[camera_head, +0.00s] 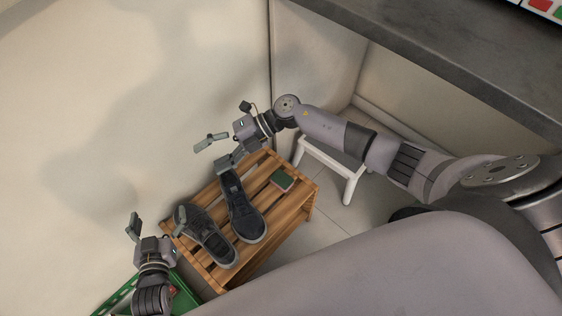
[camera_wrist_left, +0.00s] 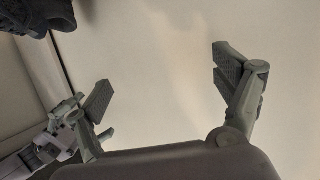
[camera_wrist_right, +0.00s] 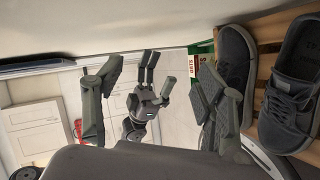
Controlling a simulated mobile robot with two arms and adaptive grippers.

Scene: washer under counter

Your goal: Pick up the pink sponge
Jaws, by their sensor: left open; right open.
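A small block with a green top and a reddish-pink edge, which looks like the sponge (camera_head: 282,180), lies on the right part of a slatted wooden bench (camera_head: 306,199). My right gripper (camera_head: 218,152) is open and empty above the bench's back left edge, beside the shoes and left of the sponge. My left gripper (camera_head: 158,222) is open and empty at the lower left, left of the bench. Its open fingers also show in the left wrist view (camera_wrist_left: 163,82). The right wrist view shows the open right fingers (camera_wrist_right: 160,80) with no sponge between them.
Two dark shoes (camera_head: 243,207) stand on the bench, left of the sponge. A green crate (camera_head: 118,297) is at the lower left, with something red in or near it. A white stool (camera_head: 352,187) stands behind the bench, below a dark counter (camera_head: 430,50).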

